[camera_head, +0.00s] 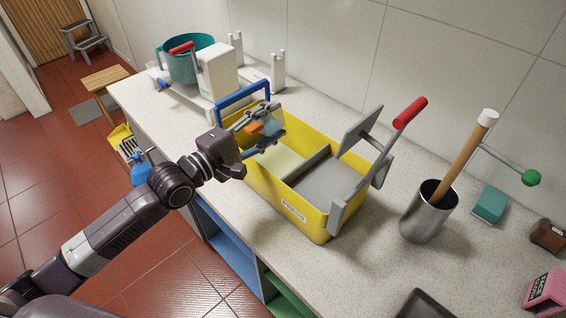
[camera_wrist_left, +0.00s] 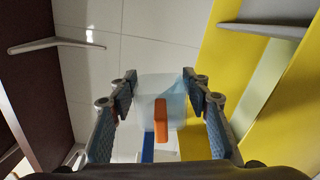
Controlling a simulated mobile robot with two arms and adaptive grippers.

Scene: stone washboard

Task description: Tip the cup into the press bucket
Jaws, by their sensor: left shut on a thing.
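My left gripper (camera_head: 264,126) is shut on a translucent pale-blue cup (camera_wrist_left: 165,88) with an orange handle (camera_wrist_left: 160,115). In the head view the cup (camera_head: 273,127) is small and partly covered by the fingers. The gripper is over the left end of the yellow press bucket (camera_head: 272,192), above its pale-floored compartment. The bucket's yellow wall (camera_wrist_left: 225,75) also fills much of the right of the left wrist view. Its other compartment holds a grey press with a red-tipped lever (camera_head: 410,113). I cannot tell the cup's exact tilt or contents. My right gripper is not in view.
A blue handle (camera_head: 243,92) rises at the bucket's left end, near my gripper. Behind stand a white machine (camera_head: 218,73) and a teal bucket (camera_head: 191,62). A steel canister (camera_head: 425,220) with long handles stands to the right. The tiled wall (camera_head: 330,55) bounds the counter.

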